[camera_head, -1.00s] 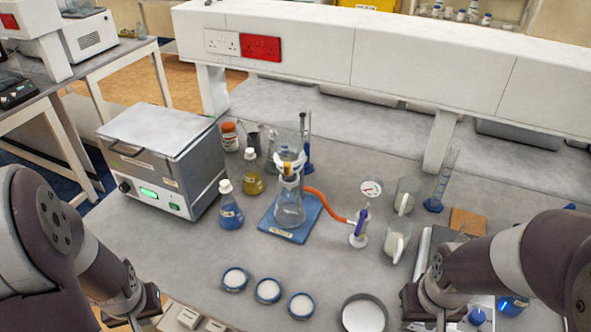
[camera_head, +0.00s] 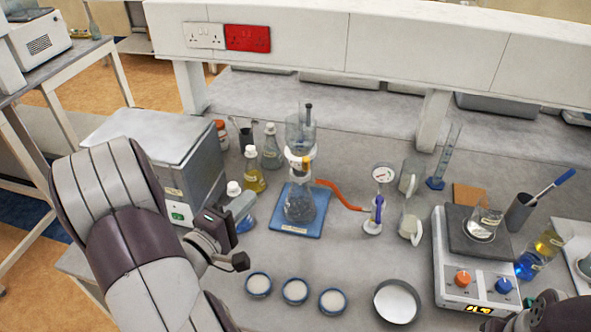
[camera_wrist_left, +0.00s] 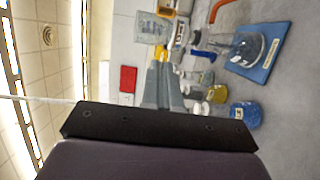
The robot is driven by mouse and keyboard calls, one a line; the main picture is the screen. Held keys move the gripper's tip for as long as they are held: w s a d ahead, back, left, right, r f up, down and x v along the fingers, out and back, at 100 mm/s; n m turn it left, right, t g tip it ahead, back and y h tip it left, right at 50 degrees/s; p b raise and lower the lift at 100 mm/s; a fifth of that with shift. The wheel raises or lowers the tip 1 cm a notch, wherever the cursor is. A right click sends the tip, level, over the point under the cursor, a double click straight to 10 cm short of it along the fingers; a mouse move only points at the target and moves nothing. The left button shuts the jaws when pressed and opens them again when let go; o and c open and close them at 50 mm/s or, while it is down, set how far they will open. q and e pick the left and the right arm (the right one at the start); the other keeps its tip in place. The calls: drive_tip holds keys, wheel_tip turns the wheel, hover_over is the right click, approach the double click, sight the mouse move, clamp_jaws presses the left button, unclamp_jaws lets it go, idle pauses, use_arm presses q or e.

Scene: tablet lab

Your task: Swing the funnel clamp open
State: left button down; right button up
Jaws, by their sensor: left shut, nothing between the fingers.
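The filter flask (camera_head: 300,206) stands upright on a blue base (camera_head: 318,217) near the middle of the bench. A clear funnel (camera_head: 300,128) sits above it. The funnel clamp (camera_head: 297,160), with a white ring and a yellow-orange part, is at the joint between them. The funnel (camera_wrist_left: 151,28) and clamp (camera_wrist_left: 181,34) also show in the left wrist view, beyond the fingertips. My left gripper (camera_head: 247,200) is shut and empty, left of the flask and apart from the clamp. Its fingers (camera_wrist_left: 163,75) show in the left wrist view.
Bottles (camera_head: 254,173) stand close to my left gripper, beside a grey bath (camera_head: 153,150). An orange hose (camera_head: 338,195) runs right from the flask to a gauge (camera_head: 383,173). Several dishes (camera_head: 295,291) lie in front. A hotplate (camera_head: 465,270) is at the right.

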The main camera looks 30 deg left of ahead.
use_arm(q)
drive_tip(key=w+d+p, duration=0.3)
drive_tip(key=w, duration=0.9)
drive_tip(key=shift+w+d, duration=0.25)
drive_tip(key=shift+w, duration=0.05)
drive_tip(key=shift+f, duration=0.1)
